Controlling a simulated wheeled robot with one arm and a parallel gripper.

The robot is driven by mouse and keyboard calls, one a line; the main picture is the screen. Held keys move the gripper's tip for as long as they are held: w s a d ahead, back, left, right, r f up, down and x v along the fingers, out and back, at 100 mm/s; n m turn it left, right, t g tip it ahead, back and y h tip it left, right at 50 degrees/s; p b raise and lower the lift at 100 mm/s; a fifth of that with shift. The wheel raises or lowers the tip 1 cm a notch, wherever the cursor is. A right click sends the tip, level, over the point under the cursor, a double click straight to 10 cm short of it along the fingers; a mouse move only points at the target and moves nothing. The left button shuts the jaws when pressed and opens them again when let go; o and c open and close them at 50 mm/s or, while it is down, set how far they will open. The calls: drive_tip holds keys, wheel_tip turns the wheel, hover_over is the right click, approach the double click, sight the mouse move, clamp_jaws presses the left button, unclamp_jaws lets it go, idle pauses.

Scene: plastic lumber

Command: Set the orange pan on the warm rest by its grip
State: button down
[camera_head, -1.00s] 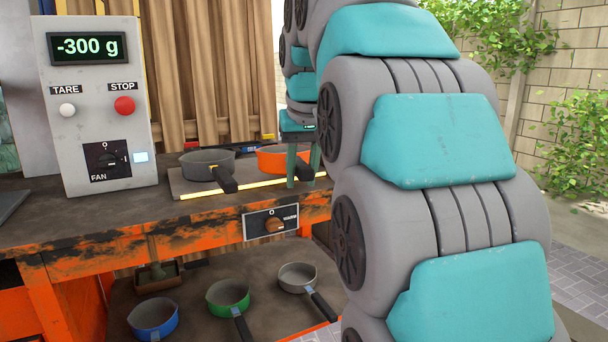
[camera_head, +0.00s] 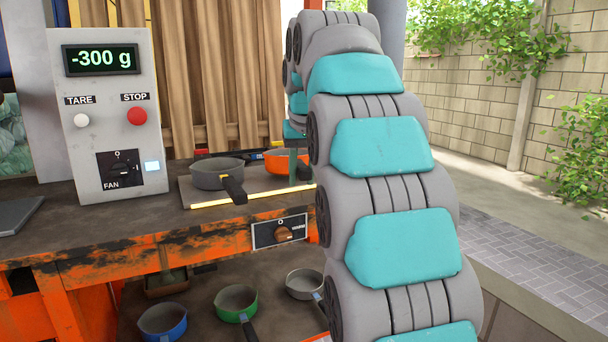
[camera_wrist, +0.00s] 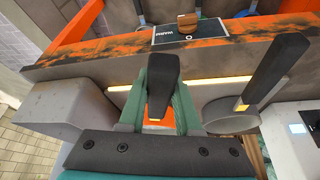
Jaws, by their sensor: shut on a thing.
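The orange pan (camera_head: 283,160) is at the back right of the warm rest (camera_head: 255,187), a flat grey plate with a lit yellow front strip. My gripper (camera_head: 298,165) is shut on its black grip. In the wrist view the grip (camera_wrist: 164,75) lies between my green fingers (camera_wrist: 160,100), and a bit of orange pan (camera_wrist: 158,126) shows below them. The strip (camera_wrist: 215,80) runs past both sides of the fingers. My arm and fingers hide much of the pan. I cannot tell whether its base touches the rest.
A dark grey pan (camera_head: 214,175) stands on the rest, left of the orange one, its handle sticking out forward. A control box (camera_head: 108,110) reads -300 g. A knob panel (camera_head: 280,231) is on the bench front. Blue (camera_head: 163,322), green (camera_head: 236,303) and grey (camera_head: 304,284) pans lie on the lower shelf.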

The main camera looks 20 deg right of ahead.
drive_tip(key=shift+w+d+p, duration=0.15)
drive_tip(key=shift+w+p, duration=0.05)
drive_tip(key=shift+w, duration=0.4)
drive_tip(key=shift+w+d+p, duration=0.15)
drive_tip(key=shift+w, duration=0.4)
drive_tip(key=shift+w+f+b, duration=0.1)
drive_tip(key=shift+f+b, duration=0.2)
drive_tip(key=shift+f, duration=0.1)
drive_tip(key=shift+f+b, duration=0.55)
drive_tip(key=shift+f, duration=0.45)
drive_tip(key=c, duration=0.5)
unclamp_jaws()
drive_tip(key=shift+r, duration=0.1)
